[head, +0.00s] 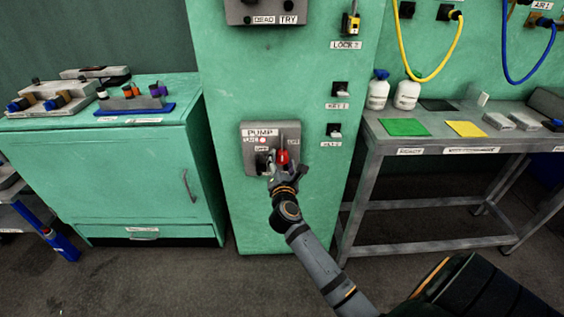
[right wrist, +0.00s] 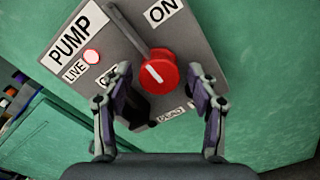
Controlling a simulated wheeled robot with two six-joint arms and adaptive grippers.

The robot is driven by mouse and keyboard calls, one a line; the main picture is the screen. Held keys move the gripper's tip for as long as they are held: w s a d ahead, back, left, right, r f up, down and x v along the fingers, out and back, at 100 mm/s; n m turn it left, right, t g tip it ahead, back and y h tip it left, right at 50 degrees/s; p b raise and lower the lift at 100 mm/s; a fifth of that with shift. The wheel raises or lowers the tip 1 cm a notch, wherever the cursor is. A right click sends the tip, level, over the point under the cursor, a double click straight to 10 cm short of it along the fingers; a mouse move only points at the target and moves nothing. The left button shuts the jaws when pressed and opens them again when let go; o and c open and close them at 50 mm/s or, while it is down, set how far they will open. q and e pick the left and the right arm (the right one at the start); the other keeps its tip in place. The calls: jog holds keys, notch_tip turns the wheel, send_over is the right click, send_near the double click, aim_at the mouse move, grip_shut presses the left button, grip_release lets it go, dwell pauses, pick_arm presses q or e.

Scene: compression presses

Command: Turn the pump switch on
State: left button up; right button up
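The grey pump panel (head: 249,132) is on the front of the green cabinet; it also shows in the right wrist view (right wrist: 98,22). Its switch has a grey bar (right wrist: 128,28) ending in a round red knob (right wrist: 156,72) with a white line. The knob is also in the head view (head: 283,157). An ON label (right wrist: 162,10) is above the knob; an OFF label (right wrist: 107,76) is partly hidden by a finger. My right gripper (right wrist: 161,71) is open, its fingertips on either side of the knob with visible gaps. My left gripper is out of view.
A lamp (right wrist: 91,56) beside the LIVE label glows pale red. Key switches (head: 334,130) and a lock (head: 351,24) are right of the panel. A bench (head: 390,146) with bottles and coloured mats stands at right, a low green cabinet (head: 140,180) at left.

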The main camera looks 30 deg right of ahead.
jog(key=v, duration=0.7)
jog(key=shift+s, duration=0.3)
jog(key=shift+a, duration=0.15)
